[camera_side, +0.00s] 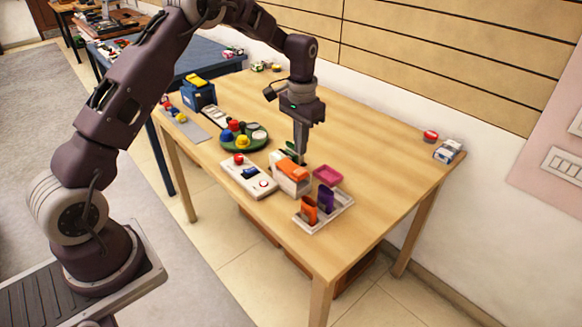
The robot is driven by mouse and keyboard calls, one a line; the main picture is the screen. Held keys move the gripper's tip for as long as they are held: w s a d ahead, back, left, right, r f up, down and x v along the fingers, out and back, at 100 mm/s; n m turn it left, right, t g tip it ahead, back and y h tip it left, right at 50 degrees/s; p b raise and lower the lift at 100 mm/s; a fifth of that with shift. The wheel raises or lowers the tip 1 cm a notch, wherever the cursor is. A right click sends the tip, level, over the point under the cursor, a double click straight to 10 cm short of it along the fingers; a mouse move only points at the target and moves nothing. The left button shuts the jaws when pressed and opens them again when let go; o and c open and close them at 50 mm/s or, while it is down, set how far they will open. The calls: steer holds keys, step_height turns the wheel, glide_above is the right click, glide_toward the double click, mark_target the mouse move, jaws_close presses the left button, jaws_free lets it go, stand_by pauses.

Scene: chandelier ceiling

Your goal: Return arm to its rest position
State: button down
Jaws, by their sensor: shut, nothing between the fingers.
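My gripper (301,153) points straight down over the middle of the wooden table (365,125). Its fingers are shut with nothing visible between them. The fingertips are close behind a white box with an orange top (290,172); I cannot tell whether they touch it. My arm arches from its base at the lower left up over the table, and its upper part leaves the top of the picture.
A white tray (338,214) with orange and purple pieces stands near the front. A white button panel (249,176), a green round tray (258,146) and a blue box (199,93) lie left. The table's right side is mostly clear, with a wall behind.

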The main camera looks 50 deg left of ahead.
steer(key=shift+r, duration=0.15)
steer(key=s+d+r+t, duration=0.1)
steer(key=s+d+r, duration=0.2)
steer(key=s+r, duration=0.45)
steer(key=s+d+r+t, duration=0.25)
steer(key=s+r, duration=0.25)
steer(key=r, duration=0.5)
steer(key=s+d+t, duration=0.1)
steer(key=s+d, duration=0.1)
steer(key=s, duration=0.8)
steer(key=s+d+t, duration=0.1)
steer(key=s+d, duration=0.1)
steer(key=s, duration=0.9)
steer(key=shift+r, duration=0.4)
steer(key=shift+d, duration=0.1)
